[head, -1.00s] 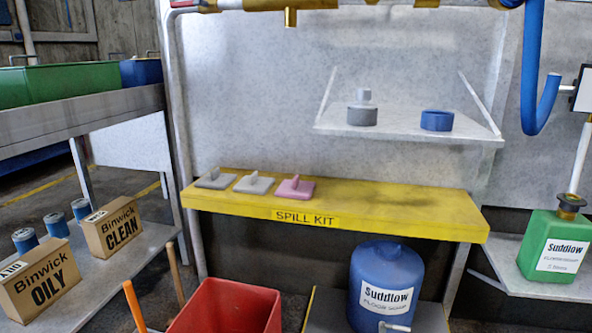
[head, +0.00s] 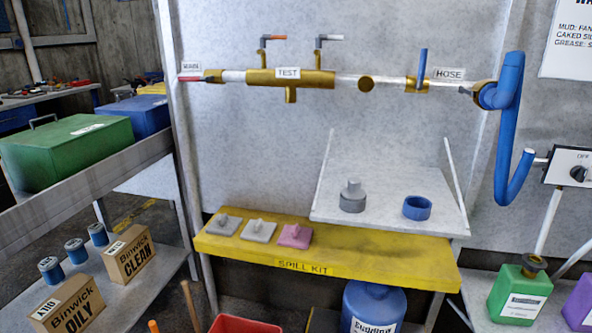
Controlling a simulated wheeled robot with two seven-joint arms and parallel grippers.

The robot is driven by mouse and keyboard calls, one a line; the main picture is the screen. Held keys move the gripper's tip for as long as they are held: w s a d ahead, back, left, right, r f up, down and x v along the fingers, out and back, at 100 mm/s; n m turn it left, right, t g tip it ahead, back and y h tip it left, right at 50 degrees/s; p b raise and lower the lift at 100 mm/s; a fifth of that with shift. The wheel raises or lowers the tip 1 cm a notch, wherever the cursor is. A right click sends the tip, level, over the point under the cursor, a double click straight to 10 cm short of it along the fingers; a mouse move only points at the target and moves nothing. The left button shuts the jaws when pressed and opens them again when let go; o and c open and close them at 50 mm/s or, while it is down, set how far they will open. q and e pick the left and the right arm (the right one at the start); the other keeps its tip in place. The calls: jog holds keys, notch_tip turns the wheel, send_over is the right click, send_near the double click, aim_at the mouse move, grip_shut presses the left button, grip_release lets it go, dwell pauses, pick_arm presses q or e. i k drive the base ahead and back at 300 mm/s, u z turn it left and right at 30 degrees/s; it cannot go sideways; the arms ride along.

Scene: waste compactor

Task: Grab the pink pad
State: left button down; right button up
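The pink pad (head: 295,236) lies flat on the yellow spill kit shelf (head: 390,262), with a small raised grip on top. It is the rightmost of three pads in a row. Two grey pads, one in the middle (head: 258,231) and one at the left (head: 222,225), lie beside it, apart from each other. Neither of my grippers shows in the head view.
A white shelf (head: 385,218) above and right holds a grey stepped part (head: 353,197) and a blue ring (head: 417,208). Brass pipework (head: 290,78) runs along the wall. A blue drum (head: 372,303) and red bin (head: 245,326) stand below. The yellow shelf's right part is clear.

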aim_at(297, 237)
jog(key=z, duration=0.1)
jog(key=k, duration=0.4)
jog(key=u, duration=1.05)
jog(key=i, duration=1.25)
jog(key=z, duration=0.05)
